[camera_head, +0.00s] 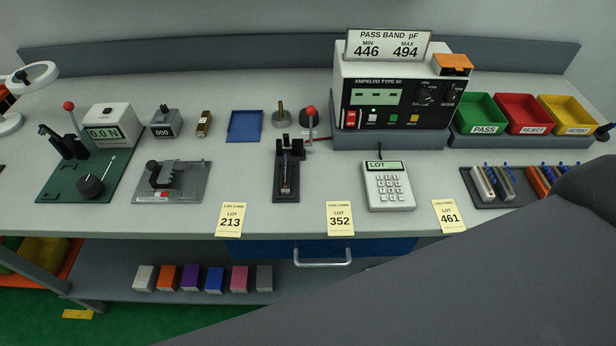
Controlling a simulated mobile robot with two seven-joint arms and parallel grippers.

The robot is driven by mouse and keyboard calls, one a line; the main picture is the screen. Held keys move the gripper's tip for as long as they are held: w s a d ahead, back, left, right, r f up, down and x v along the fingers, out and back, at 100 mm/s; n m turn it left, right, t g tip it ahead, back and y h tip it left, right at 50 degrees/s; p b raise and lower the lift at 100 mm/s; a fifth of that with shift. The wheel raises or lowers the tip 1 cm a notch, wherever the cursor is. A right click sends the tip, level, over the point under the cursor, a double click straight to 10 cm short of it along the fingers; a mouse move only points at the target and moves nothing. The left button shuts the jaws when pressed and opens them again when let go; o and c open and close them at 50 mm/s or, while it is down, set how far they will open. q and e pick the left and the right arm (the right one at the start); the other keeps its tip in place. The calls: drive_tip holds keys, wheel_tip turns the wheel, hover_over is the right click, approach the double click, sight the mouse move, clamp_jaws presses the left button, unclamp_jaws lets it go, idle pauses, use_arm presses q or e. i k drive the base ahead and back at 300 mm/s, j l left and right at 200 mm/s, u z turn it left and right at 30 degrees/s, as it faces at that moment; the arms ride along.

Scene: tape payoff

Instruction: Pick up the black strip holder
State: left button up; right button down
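I cannot single out the black strip holder with certainty. A dark rack (490,203) at the right holds several narrow upright pieces (482,184) with blue tips. Part of this right-hand group is hidden behind a large dark shape in the foreground. In the middle of the bench stands a black fixture (287,191) with a narrow slot and an upright clamp at its back. Neither of my grippers shows in the head view.
A meter (402,98) stands at the back, with green (484,113), red (527,113) and yellow (570,114) bins to its right. A keypad (389,188) sits before it. Gauges on a green plate (62,186) stand left. Colored blocks (191,278) line the lower shelf.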

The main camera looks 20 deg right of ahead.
sight(286, 179)
drive_tip(key=k+l, duration=0.15)
drive_tip(key=l, duration=0.2)
drive_tip(key=k+l, duration=0.15)
drive_tip(key=l, duration=0.25)
drive_tip(key=k+l, duration=0.15)
drive_tip(key=l, duration=0.2)
drive_tip(key=k+l, duration=0.1)
drive_tip(key=l, duration=0.25)
